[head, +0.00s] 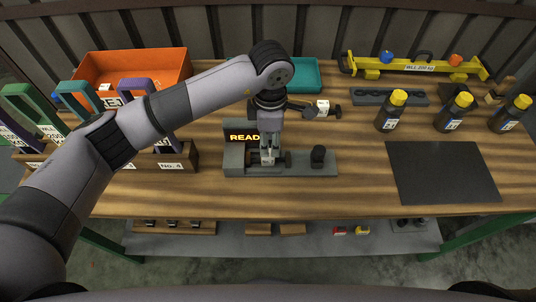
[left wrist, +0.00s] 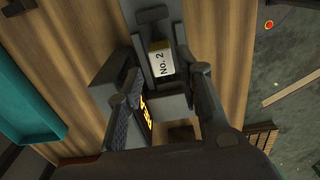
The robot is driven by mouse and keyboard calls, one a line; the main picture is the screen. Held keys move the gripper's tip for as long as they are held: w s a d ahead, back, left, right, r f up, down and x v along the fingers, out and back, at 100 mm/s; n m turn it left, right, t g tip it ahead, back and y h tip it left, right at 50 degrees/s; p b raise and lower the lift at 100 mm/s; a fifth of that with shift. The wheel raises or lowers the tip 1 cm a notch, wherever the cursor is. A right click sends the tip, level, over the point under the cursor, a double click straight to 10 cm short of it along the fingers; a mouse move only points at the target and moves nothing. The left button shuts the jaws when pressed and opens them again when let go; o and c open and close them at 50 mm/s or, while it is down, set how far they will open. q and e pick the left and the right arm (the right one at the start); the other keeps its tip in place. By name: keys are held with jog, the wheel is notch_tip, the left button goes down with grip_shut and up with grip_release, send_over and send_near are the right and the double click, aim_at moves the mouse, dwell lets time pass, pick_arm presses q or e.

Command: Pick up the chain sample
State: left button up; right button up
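My left gripper (head: 269,143) points down over the grey station with the lit "READ…" display (head: 244,137) in the head view. In the left wrist view my left gripper (left wrist: 165,75) has its fingers apart, one on each side of a small white and yellow block labelled "No. 2" (left wrist: 161,62). I see no clear grip on this block. In the head view a small pale labelled piece (head: 267,157) shows below the fingers, partly hidden. I cannot tell whether either is the chain sample. My right gripper is not in view.

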aim_at(270, 161)
pick_arm(q)
notch_tip(270, 161, down, 4)
jog(key=shift+s+a+f+p, duration=0.1)
jog(key=shift+p, duration=1.05)
jog(key=shift+f, duration=0.6)
jog(key=shift+c, duration=0.5)
grip_shut()
jog(key=shift+r, duration=0.1)
